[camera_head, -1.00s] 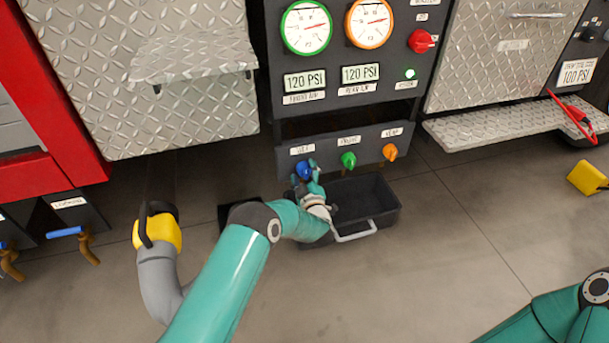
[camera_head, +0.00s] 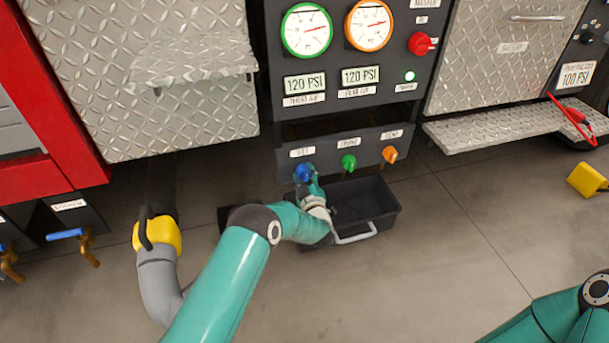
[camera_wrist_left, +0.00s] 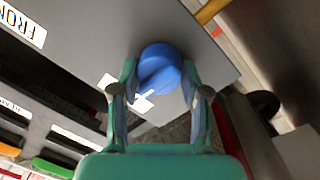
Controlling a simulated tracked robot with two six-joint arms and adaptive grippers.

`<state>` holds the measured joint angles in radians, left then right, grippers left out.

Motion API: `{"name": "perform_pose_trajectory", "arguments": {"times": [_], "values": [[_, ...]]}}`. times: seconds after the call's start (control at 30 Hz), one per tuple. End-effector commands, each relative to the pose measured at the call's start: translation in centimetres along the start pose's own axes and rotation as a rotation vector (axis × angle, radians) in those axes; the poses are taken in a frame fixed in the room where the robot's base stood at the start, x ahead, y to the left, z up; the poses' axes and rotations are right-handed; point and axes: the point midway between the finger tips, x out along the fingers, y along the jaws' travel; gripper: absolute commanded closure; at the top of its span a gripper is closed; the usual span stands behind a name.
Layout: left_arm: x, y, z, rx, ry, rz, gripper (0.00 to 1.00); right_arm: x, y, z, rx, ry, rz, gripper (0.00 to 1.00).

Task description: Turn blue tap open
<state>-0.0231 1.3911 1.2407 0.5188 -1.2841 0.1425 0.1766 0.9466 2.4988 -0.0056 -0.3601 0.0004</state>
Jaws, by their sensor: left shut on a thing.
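The blue tap (camera_head: 303,172) is on the dark lower panel, leftmost in a row with a green and an orange tap. In the left wrist view the round blue tap (camera_wrist_left: 160,68) sits between the two fingers of my left gripper (camera_wrist_left: 165,82). My left gripper (camera_head: 309,178) is shut on it, and its fingers partly cover the tap in the head view. Of my right arm, only green links show at the bottom right of the head view; its gripper is out of frame.
The green tap (camera_head: 349,162) and orange tap (camera_head: 390,154) are to the right on the same panel. A black tray (camera_head: 385,203) with a grey handle stands on the floor below. A grey hose with a yellow end (camera_head: 165,236) stands left of my arm.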

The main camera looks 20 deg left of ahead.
Motion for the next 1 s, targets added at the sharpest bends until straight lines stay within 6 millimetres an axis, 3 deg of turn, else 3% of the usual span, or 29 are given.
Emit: {"name": "perform_pose_trajectory", "arguments": {"times": [1.0], "values": [[-0.04, 0.18, 0.19, 0.896, -0.063, -0.061, 0.89, -0.87, -0.31, 0.01, 0.000, 0.000, 0.000, 1.00]]}}
